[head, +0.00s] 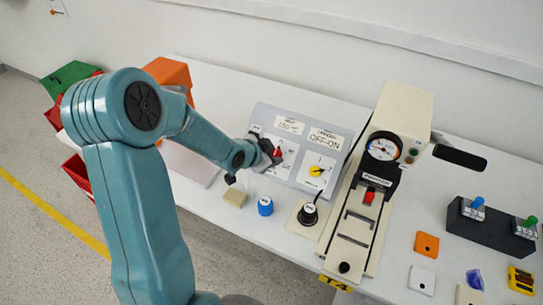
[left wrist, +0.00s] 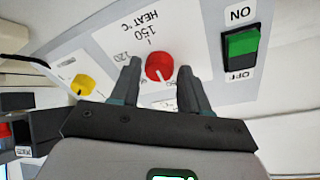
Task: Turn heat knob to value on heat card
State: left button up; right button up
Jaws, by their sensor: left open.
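The red heat knob (head: 278,152) sits on the grey sloped control panel (head: 262,117). My left gripper (head: 270,157) is at this knob, partly covering it in the head view. In the left wrist view the red knob (left wrist: 159,66) lies between the two spread fingers of my left gripper (left wrist: 160,70), with a visible gap on each side. A dial marked HEAT °C, with 150 and 120 legible, surrounds it. The knob's exact pointer setting is too small to tell. The heat card (head: 289,125) above the knob appears to read 150 °C. My right gripper is out of view.
A green switch (left wrist: 241,44) is close by. A cream press with a gauge (head: 383,147) stands right; a blue cap (head: 265,206) lies in front.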

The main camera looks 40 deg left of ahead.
pick_arm(q)
jog(key=shift+w+f, duration=0.25)
jog(key=shift+w, duration=0.05)
jog(key=c, duration=0.8)
jog(key=shift+o, duration=0.2)
